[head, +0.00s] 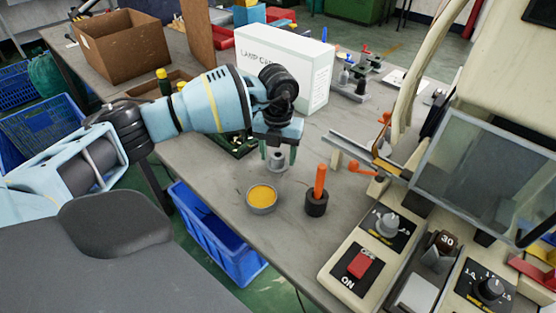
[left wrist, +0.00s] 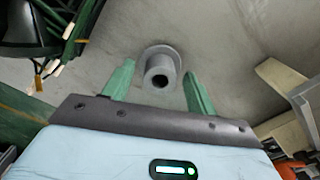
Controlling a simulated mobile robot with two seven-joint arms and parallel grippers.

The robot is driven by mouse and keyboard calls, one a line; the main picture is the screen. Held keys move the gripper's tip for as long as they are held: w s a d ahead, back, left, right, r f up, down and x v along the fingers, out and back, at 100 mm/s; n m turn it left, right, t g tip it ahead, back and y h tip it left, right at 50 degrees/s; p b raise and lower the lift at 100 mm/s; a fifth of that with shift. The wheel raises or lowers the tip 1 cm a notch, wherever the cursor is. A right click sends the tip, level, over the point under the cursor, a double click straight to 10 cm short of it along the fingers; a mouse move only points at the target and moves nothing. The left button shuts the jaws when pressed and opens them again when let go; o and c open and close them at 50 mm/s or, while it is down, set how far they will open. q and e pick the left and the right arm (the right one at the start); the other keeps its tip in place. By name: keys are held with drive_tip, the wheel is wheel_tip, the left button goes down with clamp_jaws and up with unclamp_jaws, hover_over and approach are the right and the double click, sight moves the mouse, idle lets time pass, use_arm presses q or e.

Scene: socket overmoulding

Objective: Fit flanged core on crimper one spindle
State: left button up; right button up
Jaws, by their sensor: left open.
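The flanged core (head: 277,161) is a grey part with a round flange, standing on the grey table below my left gripper (head: 279,156). In the left wrist view the core (left wrist: 160,66) shows its flange and a dark central bore. The two green fingers of my left gripper (left wrist: 159,72) are apart, one on each side of the core, with visible gaps. The beige crimper (head: 480,75) with a clear guard stands at the right. I cannot make out its spindle for certain. My right gripper is not in view.
A tin of yellow stuff (head: 262,197) and a dark holder with an orange handle (head: 317,195) stand near the table's front edge. A control box with a red switch (head: 361,264) is at the right. A white carton (head: 311,65) stands behind my left arm.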

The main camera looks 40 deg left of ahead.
use_arm(q)
drive_tip(key=shift+f, duration=0.5)
drive_tip(key=c, duration=1)
wheel_tip(320, 180, up, 10)
drive_tip(key=shift+r, duration=0.1)
drive_tip(key=shift+c, duration=0.2)
